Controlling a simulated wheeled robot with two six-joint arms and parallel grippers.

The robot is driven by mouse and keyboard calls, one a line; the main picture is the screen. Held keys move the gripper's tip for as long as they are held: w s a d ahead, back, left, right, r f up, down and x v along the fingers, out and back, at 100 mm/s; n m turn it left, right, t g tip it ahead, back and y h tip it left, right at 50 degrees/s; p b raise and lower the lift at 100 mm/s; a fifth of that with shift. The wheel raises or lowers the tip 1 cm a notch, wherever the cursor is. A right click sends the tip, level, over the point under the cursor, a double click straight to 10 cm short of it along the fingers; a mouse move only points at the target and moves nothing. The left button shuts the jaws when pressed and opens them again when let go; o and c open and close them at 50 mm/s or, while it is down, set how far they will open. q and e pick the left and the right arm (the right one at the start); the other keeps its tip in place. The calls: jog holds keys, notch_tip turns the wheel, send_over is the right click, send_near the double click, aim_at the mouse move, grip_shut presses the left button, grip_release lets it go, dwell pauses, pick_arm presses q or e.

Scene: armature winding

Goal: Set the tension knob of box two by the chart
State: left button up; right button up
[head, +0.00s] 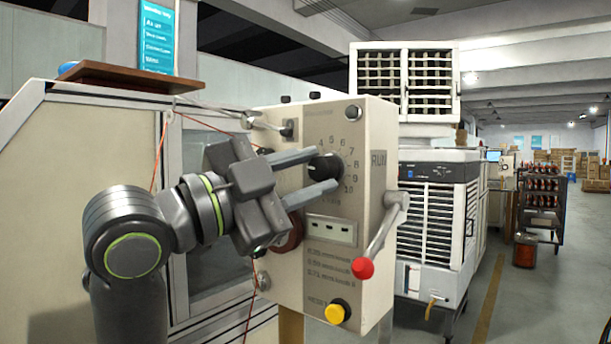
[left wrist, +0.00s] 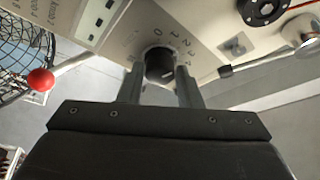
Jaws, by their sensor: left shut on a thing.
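The tension knob (head: 327,168) is a black round knob on the cream control box (head: 378,125). A numbered dial, with figures up to 10 legible, rings it. My left gripper (head: 327,171) is shut on the knob, one finger on each side. The left wrist view also shows the knob (left wrist: 159,64) between the fingertips (left wrist: 160,80). The knob's pointer setting cannot be read clearly. Small printed lines (head: 328,262) with wire sizes and knob values stand low on the box face; they are too small to read surely. My right gripper is not in view.
A lever with a red ball (head: 362,268) sticks out at the box's lower right. A yellow button (head: 337,312) sits below. A red wire (head: 161,150) hangs at the left. A white slatted cabinet (head: 432,230) stands behind; the aisle at right is open.

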pick_arm(q)
jog(key=o, duration=1)
jog(key=shift+c, duration=0.2)
jog(key=b+v, duration=0.4)
jog(key=v, duration=1.3)
jog(key=shift+s+b, duration=0.2)
jog(key=shift+b, duration=0.15)
jog(key=shift+a+f, duration=0.1)
